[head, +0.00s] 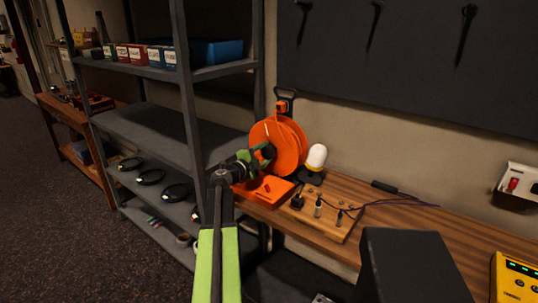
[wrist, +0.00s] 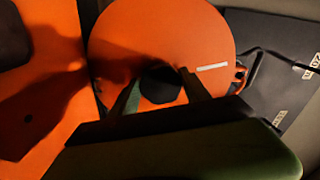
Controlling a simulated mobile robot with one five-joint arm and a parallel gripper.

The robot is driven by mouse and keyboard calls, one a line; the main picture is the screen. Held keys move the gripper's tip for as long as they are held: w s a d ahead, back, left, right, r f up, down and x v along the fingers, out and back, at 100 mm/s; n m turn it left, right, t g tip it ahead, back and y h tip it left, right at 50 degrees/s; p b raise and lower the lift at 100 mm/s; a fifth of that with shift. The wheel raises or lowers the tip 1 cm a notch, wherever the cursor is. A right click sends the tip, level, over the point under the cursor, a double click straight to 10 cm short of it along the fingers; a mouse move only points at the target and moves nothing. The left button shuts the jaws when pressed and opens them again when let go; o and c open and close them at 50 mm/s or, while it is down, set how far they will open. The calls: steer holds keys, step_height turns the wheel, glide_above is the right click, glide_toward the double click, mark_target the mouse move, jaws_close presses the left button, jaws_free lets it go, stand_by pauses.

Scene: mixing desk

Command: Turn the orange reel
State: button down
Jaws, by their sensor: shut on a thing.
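The orange reel (head: 283,143) stands upright at the left end of the wooden desk, on an orange base (head: 268,190). My green arm reaches to it from the front. My gripper (head: 262,156) is at the reel's near face. In the wrist view the reel's disc (wrist: 165,35) fills the upper middle, with a short white line on its right side. My gripper (wrist: 160,84) is shut on the dark knob (wrist: 160,86) at the reel's face, one finger on each side. The fingertips are partly in shadow.
A white-domed lamp (head: 317,157) stands just right of the reel. A wooden block with pegs (head: 327,212) and a thin cable lie on the desk. A grey shelf rack (head: 190,110) stands close on the left. A dark box (head: 410,265) and yellow device (head: 515,278) are at right.

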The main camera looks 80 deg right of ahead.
steer(key=shift+s+d+r+m, duration=0.15)
steer(key=shift+s+m, duration=0.1)
steer(key=shift+m, duration=0.75)
steer(key=c, duration=0.5)
jaws_free()
steer(key=shift+w, duration=0.1)
steer(key=v, duration=1.7)
steer(key=shift+w, duration=0.15)
